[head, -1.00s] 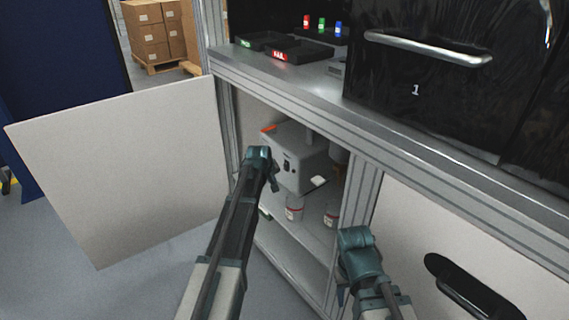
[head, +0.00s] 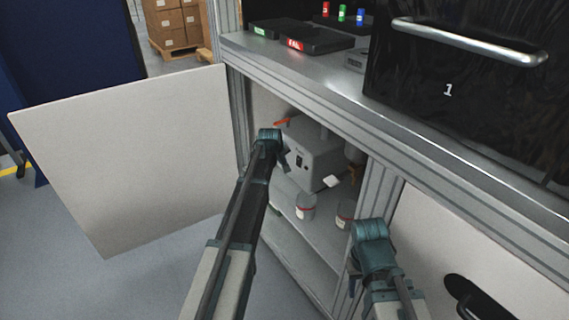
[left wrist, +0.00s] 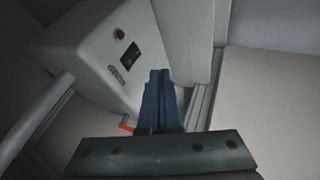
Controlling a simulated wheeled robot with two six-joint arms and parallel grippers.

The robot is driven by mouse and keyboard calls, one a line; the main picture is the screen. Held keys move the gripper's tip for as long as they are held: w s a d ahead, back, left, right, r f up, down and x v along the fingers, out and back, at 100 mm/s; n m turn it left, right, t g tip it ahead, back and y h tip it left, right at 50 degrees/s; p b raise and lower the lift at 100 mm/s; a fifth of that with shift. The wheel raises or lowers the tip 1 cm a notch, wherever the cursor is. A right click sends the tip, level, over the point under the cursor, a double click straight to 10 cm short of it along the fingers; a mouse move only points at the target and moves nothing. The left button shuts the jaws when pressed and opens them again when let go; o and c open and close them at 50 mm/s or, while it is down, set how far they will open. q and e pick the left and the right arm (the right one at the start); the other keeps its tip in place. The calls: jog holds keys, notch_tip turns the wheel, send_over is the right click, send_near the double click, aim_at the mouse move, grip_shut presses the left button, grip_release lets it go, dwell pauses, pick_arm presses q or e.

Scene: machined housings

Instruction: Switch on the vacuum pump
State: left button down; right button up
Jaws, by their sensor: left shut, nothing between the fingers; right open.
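The vacuum pump, a grey box (head: 316,152), stands on the upper shelf inside the open cabinet. Its front panel has a dark switch (head: 299,160); in the left wrist view the black switch (left wrist: 130,56) sits between a small brass-coloured round part (left wrist: 119,34) and a label. My left gripper (head: 284,161) is in front of the panel, beside the switch. In the left wrist view its fingers (left wrist: 161,74) are shut and empty, apart from the switch. The switch's setting is too small to tell. My right gripper (head: 352,283) is open and empty outside the cabinet, by the post.
The cabinet's white door (head: 125,160) stands open at the left. Jars with red bands (head: 305,207) stand in the cabinet below the pump. Above is the worktop (head: 300,68) with dark trays and a black drawer (head: 470,95).

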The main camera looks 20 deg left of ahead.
aim_at(298, 162)
pick_arm(q)
jog(key=w+d+f+b, duration=0.2)
jog(key=w+f+b, duration=0.4)
jog(key=w+f, duration=0.1)
jog(key=shift+w+d+f+b, duration=0.2)
jog(key=shift+w+f+b, duration=0.15)
jog(key=shift+w, duration=0.2)
jog(key=shift+w+d+f, duration=0.1)
jog(key=shift+w+d, duration=0.05)
jog(key=shift+w, duration=0.05)
jog(key=shift+r, duration=0.2)
